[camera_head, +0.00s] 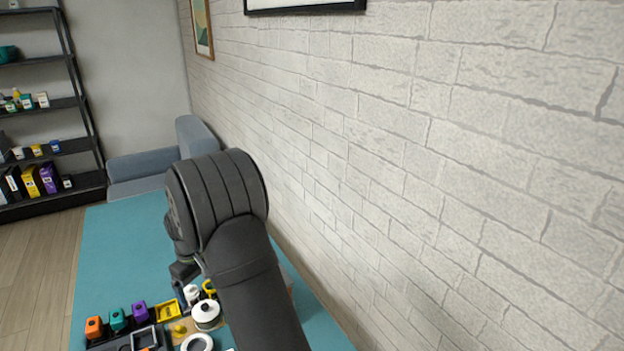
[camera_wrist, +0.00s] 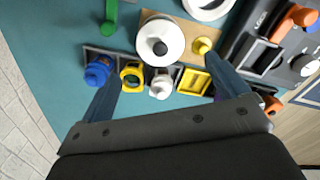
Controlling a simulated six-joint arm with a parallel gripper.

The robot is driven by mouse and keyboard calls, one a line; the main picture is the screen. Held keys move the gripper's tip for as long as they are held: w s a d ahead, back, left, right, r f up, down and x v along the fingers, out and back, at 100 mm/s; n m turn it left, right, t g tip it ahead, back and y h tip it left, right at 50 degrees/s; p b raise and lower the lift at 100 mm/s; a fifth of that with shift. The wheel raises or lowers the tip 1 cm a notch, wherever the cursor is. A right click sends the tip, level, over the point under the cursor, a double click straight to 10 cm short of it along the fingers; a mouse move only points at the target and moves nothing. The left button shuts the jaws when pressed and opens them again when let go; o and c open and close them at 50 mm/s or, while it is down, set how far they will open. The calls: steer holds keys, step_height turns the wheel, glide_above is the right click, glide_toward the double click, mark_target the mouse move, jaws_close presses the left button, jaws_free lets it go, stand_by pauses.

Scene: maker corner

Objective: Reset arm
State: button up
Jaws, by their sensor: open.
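My arm reaches over the teal table (camera_head: 120,240) in the head view, with its dark links in front of part of the tabletop. My gripper (camera_wrist: 170,88) shows in the wrist view with its two fingers wide apart and nothing held between them. It points at a row of small parts: a blue one (camera_wrist: 98,70), a yellow ring-like one (camera_wrist: 132,75) and a white one (camera_wrist: 161,84). The parts lie beyond the fingertips. I cannot tell the exact gap to them. In the head view the fingertips are mostly hidden.
A white round spool-like part (camera_head: 206,314) stands near the row. Orange (camera_head: 94,327), teal (camera_head: 117,319) and purple (camera_head: 139,310) pieces sit in a dark holder at the front left. A brick wall (camera_head: 450,180) runs along the right. The table's far left is clear.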

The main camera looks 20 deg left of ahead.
mark_target(205, 306)
steer(key=shift+f, duration=3.15)
